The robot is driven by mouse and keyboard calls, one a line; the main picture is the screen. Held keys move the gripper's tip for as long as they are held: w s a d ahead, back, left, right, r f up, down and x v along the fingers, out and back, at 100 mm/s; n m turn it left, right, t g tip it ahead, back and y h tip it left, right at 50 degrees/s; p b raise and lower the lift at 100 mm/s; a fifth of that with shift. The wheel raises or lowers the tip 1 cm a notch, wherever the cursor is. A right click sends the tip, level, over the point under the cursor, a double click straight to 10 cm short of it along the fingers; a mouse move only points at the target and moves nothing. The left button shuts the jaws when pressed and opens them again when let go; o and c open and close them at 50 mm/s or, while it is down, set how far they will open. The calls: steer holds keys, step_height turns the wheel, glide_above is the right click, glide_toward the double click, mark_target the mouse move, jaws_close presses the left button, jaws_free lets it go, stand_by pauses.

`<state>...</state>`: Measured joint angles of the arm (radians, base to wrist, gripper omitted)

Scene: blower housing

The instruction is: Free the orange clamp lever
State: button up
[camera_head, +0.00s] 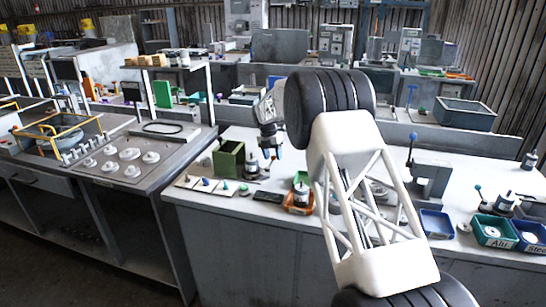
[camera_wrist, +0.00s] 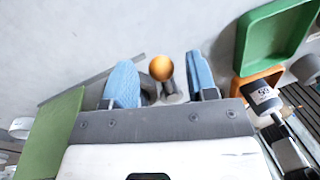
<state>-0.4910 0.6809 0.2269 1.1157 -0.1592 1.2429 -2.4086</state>
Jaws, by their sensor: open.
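The orange ball knob (camera_wrist: 161,68) of the clamp lever shows in the wrist view on a short grey stem, with a darker grey fitting at its base. My gripper (camera_wrist: 163,78) is open, with one blue finger on each side of the knob and stem. Gaps show on both sides, and neither finger visibly touches the knob. How far the fingertips are above or below the knob cannot be told. In the head view, my gripper (camera_head: 270,154) points down over the bench, and the orange knob cannot be made out there.
A green box (camera_head: 228,159) stands close to the left of my gripper. An orange tray (camera_head: 290,208) with a labelled cylinder and a green tray (camera_wrist: 244,52) lie to the right. Several small coloured-knob parts lie on pale plates (camera_head: 228,191) in front.

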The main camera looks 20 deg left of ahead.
step_height(320, 180, up, 7)
steer(key=a, duration=0.1)
steer(key=shift+a, duration=0.2)
steer(key=shift+w, duration=0.1)
stand_by(0.4)
